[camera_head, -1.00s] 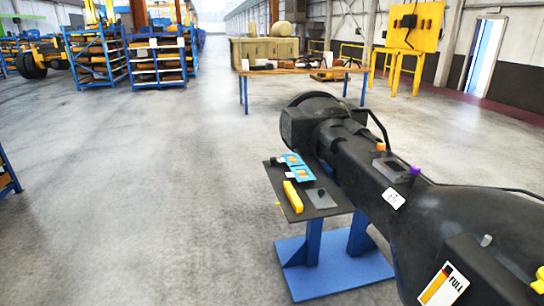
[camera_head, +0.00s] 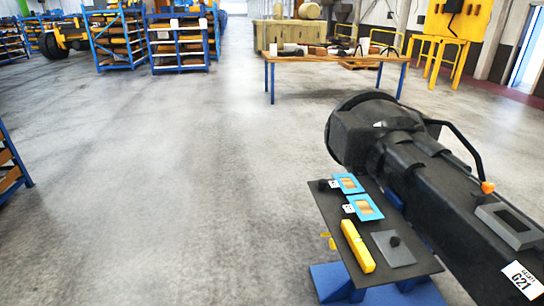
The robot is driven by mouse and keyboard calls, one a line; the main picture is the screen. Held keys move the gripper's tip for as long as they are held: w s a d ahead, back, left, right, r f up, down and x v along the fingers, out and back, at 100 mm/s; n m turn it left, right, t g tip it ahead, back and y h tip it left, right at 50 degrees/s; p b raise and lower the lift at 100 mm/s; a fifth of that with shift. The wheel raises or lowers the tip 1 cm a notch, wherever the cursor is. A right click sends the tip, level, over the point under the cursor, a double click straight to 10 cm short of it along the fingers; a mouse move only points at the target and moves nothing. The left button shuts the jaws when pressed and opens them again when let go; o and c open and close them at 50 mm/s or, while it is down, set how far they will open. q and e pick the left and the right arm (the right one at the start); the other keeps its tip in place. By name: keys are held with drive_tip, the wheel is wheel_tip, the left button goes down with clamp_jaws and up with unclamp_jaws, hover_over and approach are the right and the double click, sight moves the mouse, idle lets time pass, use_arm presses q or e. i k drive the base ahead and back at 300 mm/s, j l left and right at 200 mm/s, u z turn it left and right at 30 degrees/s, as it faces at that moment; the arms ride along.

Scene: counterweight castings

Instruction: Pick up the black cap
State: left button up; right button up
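Two small dark pieces lie on a dark tabletop (camera_head: 408,230) on a blue stand, at the lower right in the head view. One small black piece (camera_head: 323,184) is at the table's far left corner, beside a blue-framed card (camera_head: 348,183). The other, a black knob-like piece (camera_head: 394,241), sits on a grey square plate (camera_head: 393,250) towards the near right. I cannot tell from their small size which is the black cap. Neither of my grippers is in view.
A large black casting (camera_head: 440,180) stands close along the table's right side. A yellow bar (camera_head: 357,246) and a second blue-framed card (camera_head: 363,207) lie on the table. A wooden bench (camera_head: 330,66) is behind. The floor (camera_head: 180,210) left of the stand is clear.

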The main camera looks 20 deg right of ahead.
sight(322, 182)
drive_tip(key=i+z, duration=0.25)
drive_tip(key=i, duration=0.2)
drive_tip(key=i+j+z, duration=0.2)
drive_tip(key=i, duration=0.25)
drive_tip(key=i+j+z, duration=0.25)
drive_tip(key=i, duration=0.15)
drive_tip(key=i+j+z, duration=0.2)
drive_tip(key=i, duration=0.25)
drive_tip(key=j, duration=0.1)
